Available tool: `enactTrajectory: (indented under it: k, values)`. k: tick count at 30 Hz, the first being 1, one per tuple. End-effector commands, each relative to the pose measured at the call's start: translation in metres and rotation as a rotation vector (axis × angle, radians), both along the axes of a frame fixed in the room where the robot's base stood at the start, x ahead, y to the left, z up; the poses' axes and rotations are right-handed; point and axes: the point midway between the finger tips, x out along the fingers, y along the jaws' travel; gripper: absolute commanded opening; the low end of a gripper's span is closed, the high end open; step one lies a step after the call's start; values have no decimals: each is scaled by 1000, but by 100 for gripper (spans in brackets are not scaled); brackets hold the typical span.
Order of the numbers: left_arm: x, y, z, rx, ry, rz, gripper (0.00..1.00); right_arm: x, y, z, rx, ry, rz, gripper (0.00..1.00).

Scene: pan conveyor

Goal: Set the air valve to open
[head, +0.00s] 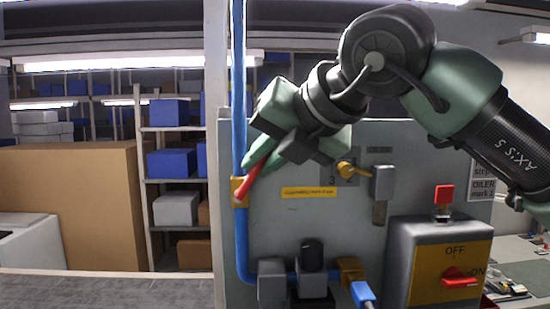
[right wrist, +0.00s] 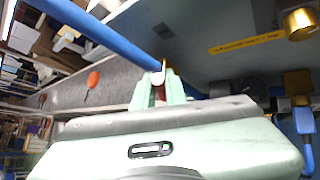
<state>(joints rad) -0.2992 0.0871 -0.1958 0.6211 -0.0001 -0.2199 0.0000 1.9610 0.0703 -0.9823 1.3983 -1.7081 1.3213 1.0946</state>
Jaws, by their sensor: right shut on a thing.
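The air valve is a brass body (head: 239,191) on a vertical blue pipe (head: 241,110), with a red lever handle (head: 252,180). The lever slants from the brass body up and to the right, at an angle to the pipe. My right gripper (head: 260,158) comes in from the upper right and is shut on the lever's upper part. In the right wrist view, my fingers (right wrist: 160,92) close around a bit of red beside the blue pipe (right wrist: 100,32); most of the lever is hidden there. My left gripper is not in view.
A grey panel (head: 400,140) stands behind the valve, with a yellow label (head: 309,192) and a brass knob (head: 345,170). A control box (head: 405,255) with a red rotary switch (head: 459,278) and red button (head: 444,194) stands at right. Shelves with boxes are behind at left.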

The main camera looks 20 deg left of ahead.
Motion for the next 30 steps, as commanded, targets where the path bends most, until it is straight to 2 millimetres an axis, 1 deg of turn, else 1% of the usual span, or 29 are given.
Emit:
enactTrajectory:
  k: [1,3,10,15,21,30]
  values:
    - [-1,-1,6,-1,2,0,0,-2,4,2,-54,-16,1,0]
    - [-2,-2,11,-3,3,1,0,-4,8,4,-114,-41,2,0]
    - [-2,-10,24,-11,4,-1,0,-8,17,6,-292,-112,3,0]
    - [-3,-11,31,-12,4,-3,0,-11,23,6,-394,-153,6,0]
    - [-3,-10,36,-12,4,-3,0,-12,27,4,-472,-183,6,0]
    - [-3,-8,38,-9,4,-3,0,-13,29,1,-516,-197,8,0]
